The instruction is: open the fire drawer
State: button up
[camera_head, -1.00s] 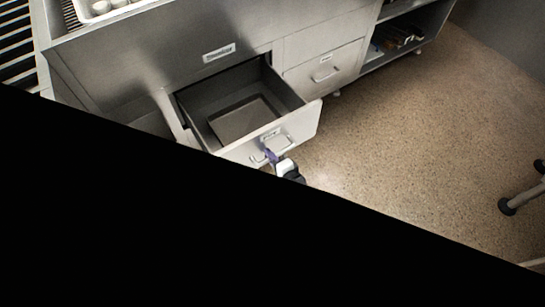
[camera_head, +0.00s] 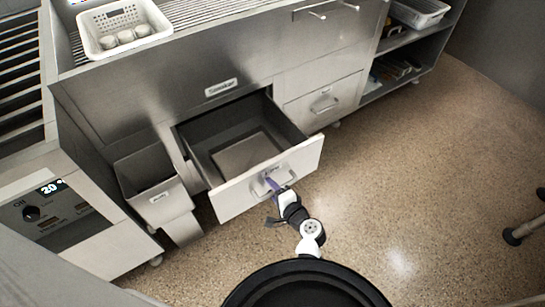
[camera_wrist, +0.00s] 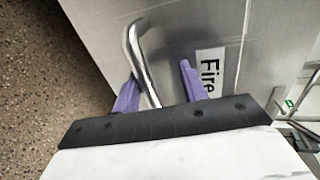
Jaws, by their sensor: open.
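The fire drawer (camera_head: 272,182) is pulled well out of the metal counter, and its inside looks empty. Its label (camera_wrist: 209,75) reads "Fire" in the wrist view. Its curved metal handle (camera_wrist: 141,62) lies between the two purple fingers of my gripper (camera_wrist: 158,88). The fingers are apart, one on each side of the handle, with a gap on the label side. In the head view my gripper (camera_head: 271,184) is at the drawer front, and the handle (camera_head: 281,181) is partly hidden behind it.
A closed drawer (camera_head: 323,103) is to the right, with open shelves (camera_head: 405,60) beyond. A small grey bin (camera_head: 152,183) and a unit with a dial (camera_head: 60,215) are at left. A white basket (camera_head: 124,28) sits on the counter.

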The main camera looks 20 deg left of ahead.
jog(key=o, duration=1.2)
jog(key=shift+t+y, duration=0.3)
jog(key=shift+y, duration=0.1)
jog(key=r, duration=0.5)
jog(key=r+p, duration=0.1)
jog(key=r, duration=0.4)
jog(key=w+a+r, duration=0.1)
jog(key=r, duration=0.4)
jog(key=shift+w, duration=0.1)
jog(key=r, duration=0.3)
jog(key=shift+s+d+r+p, duration=0.1)
jog(key=shift+s+r+p, duration=0.05)
jog(key=shift+s+p, duration=0.2)
jog(key=c, duration=1.3)
jog(key=shift+w+d+r, duration=0.1)
jog(key=shift+r, duration=0.05)
